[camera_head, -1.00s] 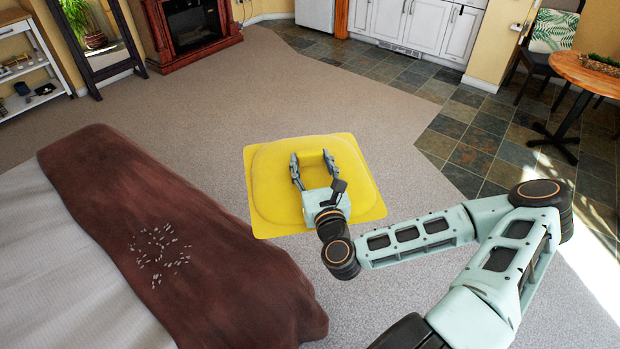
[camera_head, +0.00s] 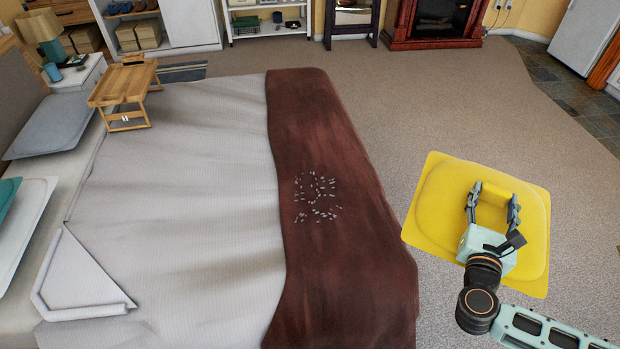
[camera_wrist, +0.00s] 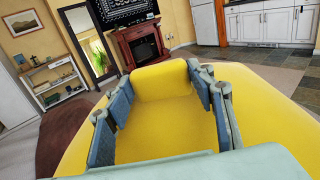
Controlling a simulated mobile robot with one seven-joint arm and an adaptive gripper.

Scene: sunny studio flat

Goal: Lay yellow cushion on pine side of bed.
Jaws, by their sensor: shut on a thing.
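My gripper (camera_head: 492,207) is shut on the yellow cushion (camera_head: 436,208), gripping a raised fold of it. The cushion is held above the carpet, just right of the bed's foot end. In the wrist view the cushion (camera_wrist: 275,100) fills the lower part, with the fold between the finger pads of my gripper (camera_wrist: 160,108). The bed (camera_head: 190,190) has a pale cover, with a dark red runner (camera_head: 335,130) across its foot end. A small wooden tray table (camera_head: 140,85) stands on the bed's far side near the head.
Grey pillows (camera_head: 62,122) and part of a teal pillow (camera_head: 8,195) lie at the bed's head. Small pale pieces (camera_head: 316,198) lie scattered on the runner. The middle of the pale cover is bare. A nightstand (camera_head: 85,75) with a lamp is beyond the bed; carpet (camera_head: 420,110) lies beyond its foot.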

